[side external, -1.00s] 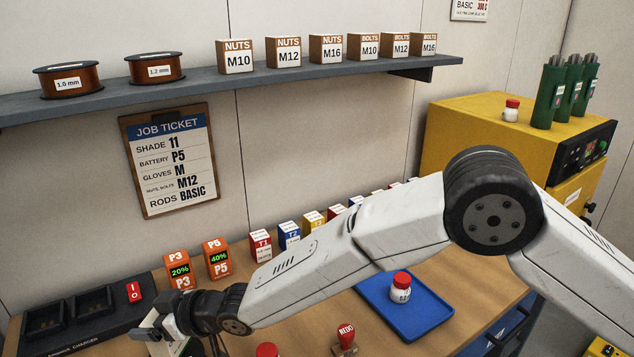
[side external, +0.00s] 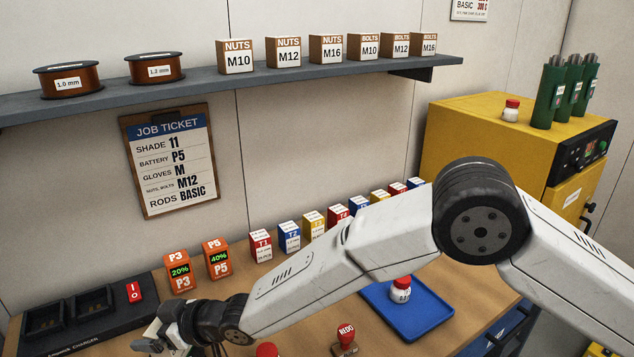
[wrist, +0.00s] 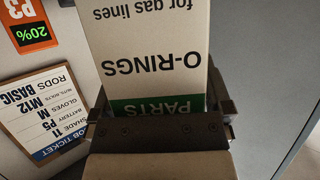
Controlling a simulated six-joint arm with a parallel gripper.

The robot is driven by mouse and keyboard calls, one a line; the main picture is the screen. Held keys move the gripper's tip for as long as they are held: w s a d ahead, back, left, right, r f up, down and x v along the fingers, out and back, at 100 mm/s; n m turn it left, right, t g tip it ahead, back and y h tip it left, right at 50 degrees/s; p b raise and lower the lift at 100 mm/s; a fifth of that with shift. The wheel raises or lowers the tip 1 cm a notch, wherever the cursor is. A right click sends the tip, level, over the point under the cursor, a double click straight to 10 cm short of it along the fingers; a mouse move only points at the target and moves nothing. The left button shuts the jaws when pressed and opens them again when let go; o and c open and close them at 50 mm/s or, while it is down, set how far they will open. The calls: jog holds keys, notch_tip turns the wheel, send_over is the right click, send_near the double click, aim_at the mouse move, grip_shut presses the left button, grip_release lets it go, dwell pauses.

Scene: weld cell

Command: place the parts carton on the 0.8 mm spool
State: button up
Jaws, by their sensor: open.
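The parts carton (wrist: 152,48) fills the middle of the wrist view, white with a green PARTS band and the words O-RINGS for gas lines, upside down in the picture. My gripper (wrist: 162,92) is open, with one jaw on each side of the carton's green end; I cannot tell whether they touch it. In the side view my gripper (side external: 152,342) is low at the left, by the front of the charger, and the carton cannot be made out there. No 0.8 mm spool can be identified; the shelf spools read 1.0 mm (side external: 68,84) and 1.2 mm (side external: 158,71).
The shelf (side external: 210,88) also carries several nut and bolt boxes. Batteries P3 (side external: 180,271) and P5 (side external: 217,259) stand by the charger (side external: 110,318). A row of small boxes lines the wall. A blue tray (side external: 425,318) holds a red-capped bottle (side external: 400,290).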

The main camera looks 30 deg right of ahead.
jog(key=shift+d+r, duration=0.1)
jog(key=shift+r, duration=0.1)
jog(key=shift+s+d+r, duration=0.2)
jog(key=shift+s+d, duration=0.1)
jog(key=shift+s, duration=0.05)
jog(key=v, duration=1)
jog(key=shift+s+d, duration=0.3)
dwell(0.3)
jog(key=w+d+m+h, duration=0.1)
jog(key=d+m+h, duration=0.25)
jog(key=d, duration=0.95)
jog(key=s+d+f+m+g+h, duration=0.1)
jog(key=s+d+m+g+h, duration=0.1)
jog(key=s+d, duration=0.6)
jog(key=s+d+f+m+g+h, duration=0.2)
jog(key=s+d, duration=0.7)
jog(key=d, duration=0.8)
jog(key=m+g+h, duration=0.1)
jog(key=g+h, duration=0.1)
jog(key=shift+d+f+g, duration=0.15)
jog(key=shift+f+g, duration=0.15)
jog(key=shift+g, duration=0.1)
